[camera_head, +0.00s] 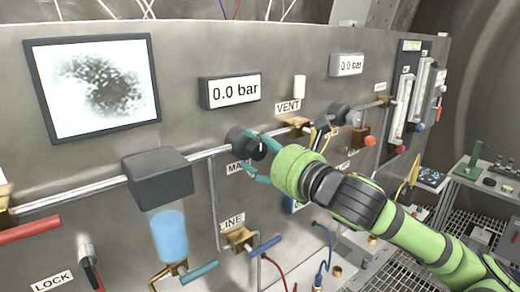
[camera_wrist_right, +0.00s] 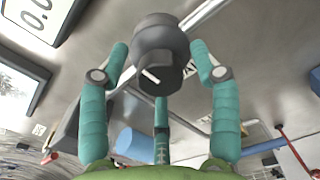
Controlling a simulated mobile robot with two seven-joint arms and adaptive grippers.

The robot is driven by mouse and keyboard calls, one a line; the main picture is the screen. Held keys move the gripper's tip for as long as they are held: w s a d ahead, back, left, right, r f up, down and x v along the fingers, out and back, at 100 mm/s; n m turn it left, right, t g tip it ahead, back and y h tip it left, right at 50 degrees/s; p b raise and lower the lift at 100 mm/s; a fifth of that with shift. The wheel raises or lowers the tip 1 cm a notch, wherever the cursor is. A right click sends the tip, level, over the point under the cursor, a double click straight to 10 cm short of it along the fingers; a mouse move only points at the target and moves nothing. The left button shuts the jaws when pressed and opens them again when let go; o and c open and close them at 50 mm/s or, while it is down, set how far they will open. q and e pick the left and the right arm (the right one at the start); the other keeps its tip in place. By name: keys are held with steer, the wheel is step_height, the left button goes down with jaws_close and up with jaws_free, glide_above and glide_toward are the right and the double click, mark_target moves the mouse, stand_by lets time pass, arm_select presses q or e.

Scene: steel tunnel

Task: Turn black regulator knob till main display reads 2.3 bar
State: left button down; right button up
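The black regulator knob (camera_head: 243,141) sits on the pipe below the main display (camera_head: 230,90), which reads 0.0 bar. A label starting "MA" is just under the knob, partly covered by my fingers. My right gripper (camera_head: 258,153) is at the knob with its teal fingers spread. In the right wrist view the knob (camera_wrist_right: 158,62) has a white pointer mark and lies between the fingers of my right gripper (camera_wrist_right: 160,78). Gaps show between the fingers and the knob, so it is not gripped. My left gripper is not in view.
A second display (camera_head: 347,65) reads 0.0 bar, with another dark knob (camera_head: 340,113) below it. A dark box (camera_head: 158,178) and blue cylinder (camera_head: 170,236) are left of the knob. A blue-handled valve (camera_head: 240,239) is below. A grey cart (camera_head: 486,185) stands at the right.

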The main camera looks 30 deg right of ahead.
steer(key=c, duration=0.9)
steer(key=shift+m, duration=0.3)
